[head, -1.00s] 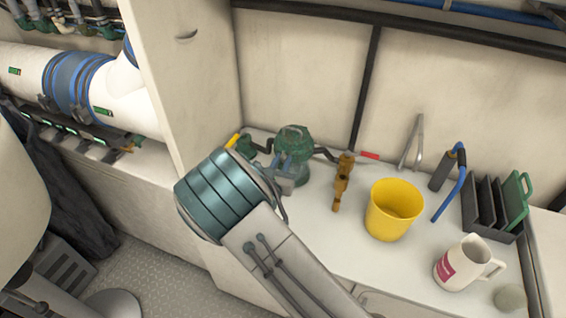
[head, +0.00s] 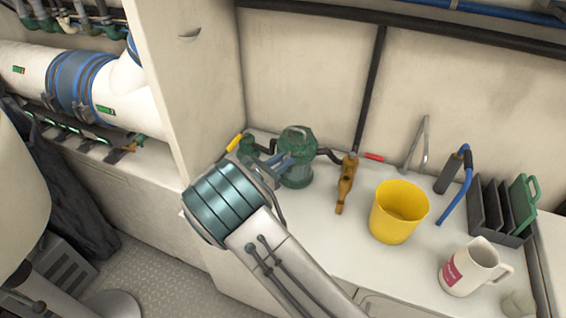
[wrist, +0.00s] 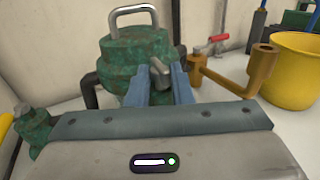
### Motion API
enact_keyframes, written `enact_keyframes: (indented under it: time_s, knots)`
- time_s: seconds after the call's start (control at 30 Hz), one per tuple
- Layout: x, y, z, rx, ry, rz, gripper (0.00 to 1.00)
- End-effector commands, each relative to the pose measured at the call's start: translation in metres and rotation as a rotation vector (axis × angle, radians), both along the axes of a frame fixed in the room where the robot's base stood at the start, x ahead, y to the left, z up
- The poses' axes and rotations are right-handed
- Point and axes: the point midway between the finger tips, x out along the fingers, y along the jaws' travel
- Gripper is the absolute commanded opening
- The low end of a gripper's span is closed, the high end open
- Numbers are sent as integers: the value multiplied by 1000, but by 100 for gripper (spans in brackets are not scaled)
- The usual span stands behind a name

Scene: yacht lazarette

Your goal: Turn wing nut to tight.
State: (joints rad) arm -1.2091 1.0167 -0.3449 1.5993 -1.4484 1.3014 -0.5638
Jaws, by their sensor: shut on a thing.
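A green, weathered strainer (head: 297,160) stands on the white counter against the back wall. It fills the upper middle of the wrist view (wrist: 118,62), with a metal bail handle (wrist: 134,10) on top. My gripper (wrist: 160,85) has its two blue fingers in front of the strainer's body, shut on a small grey metal piece (wrist: 159,72), which looks like the wing nut. Only its upper part shows between the fingers; its base is hidden. In the head view my gripper (head: 281,166) is at the strainer's left side, and the wing nut cannot be made out.
A green fitting with a yellow handle (head: 234,142) is close on the left.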

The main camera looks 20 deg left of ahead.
Motion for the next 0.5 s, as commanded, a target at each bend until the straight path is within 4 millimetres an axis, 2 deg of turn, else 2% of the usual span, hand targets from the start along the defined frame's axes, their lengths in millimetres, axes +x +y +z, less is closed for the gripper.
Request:
enact_keyframes:
  time_s: [0.37,0.4,0.47,0.5]
  knots:
    - [1,-1,1,-2,-2,-5,0]
    - [1,-1,1,-2,-2,-5,31]
    - [1,-1,1,-2,-2,-4,46]
    - [1,-1,1,-2,-2,-4,46]
